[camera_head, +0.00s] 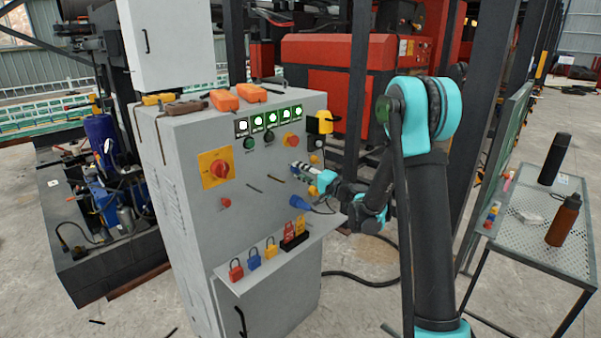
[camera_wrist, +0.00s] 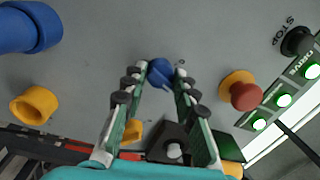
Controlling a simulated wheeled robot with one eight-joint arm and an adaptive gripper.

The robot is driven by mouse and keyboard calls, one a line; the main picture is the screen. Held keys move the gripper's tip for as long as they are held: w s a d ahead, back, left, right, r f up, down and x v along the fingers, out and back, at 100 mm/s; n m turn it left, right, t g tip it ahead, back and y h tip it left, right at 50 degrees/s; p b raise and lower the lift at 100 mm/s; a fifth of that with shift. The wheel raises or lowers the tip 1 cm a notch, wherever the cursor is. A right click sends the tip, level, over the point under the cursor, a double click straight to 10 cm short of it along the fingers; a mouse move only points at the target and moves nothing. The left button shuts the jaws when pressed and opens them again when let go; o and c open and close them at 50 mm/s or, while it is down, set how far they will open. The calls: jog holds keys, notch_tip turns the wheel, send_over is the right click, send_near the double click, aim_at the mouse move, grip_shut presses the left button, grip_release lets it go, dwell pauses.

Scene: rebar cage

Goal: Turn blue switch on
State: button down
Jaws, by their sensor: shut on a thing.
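The blue switch (camera_wrist: 159,70) is a small round blue knob on the grey panel, at the upper middle of the wrist view. The two fingertips of my gripper (camera_wrist: 161,76) are closed on its sides. In the head view my gripper (camera_head: 304,172) reaches from the right to the front face of the grey control cabinet (camera_head: 243,193). The blue switch cannot be made out there behind the fingers. Its exact turn angle is hard to tell.
A red button on a yellow base (camera_wrist: 242,93) sits right of my fingers, near green-lit indicators (camera_wrist: 284,100). A blue connector (camera_wrist: 28,28) and a yellow ring (camera_wrist: 35,104) are at the left. Padlocks (camera_head: 254,257) stand on the cabinet's lower shelf. A red rotary switch (camera_head: 219,169) is farther left.

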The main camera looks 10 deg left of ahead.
jog(key=shift+f+m, duration=0.1)
jog(key=shift+m, duration=2.3)
jog(key=c, duration=1.2)
grip_release()
jog(key=v, duration=1.2)
jog(key=shift+s, duration=0.1)
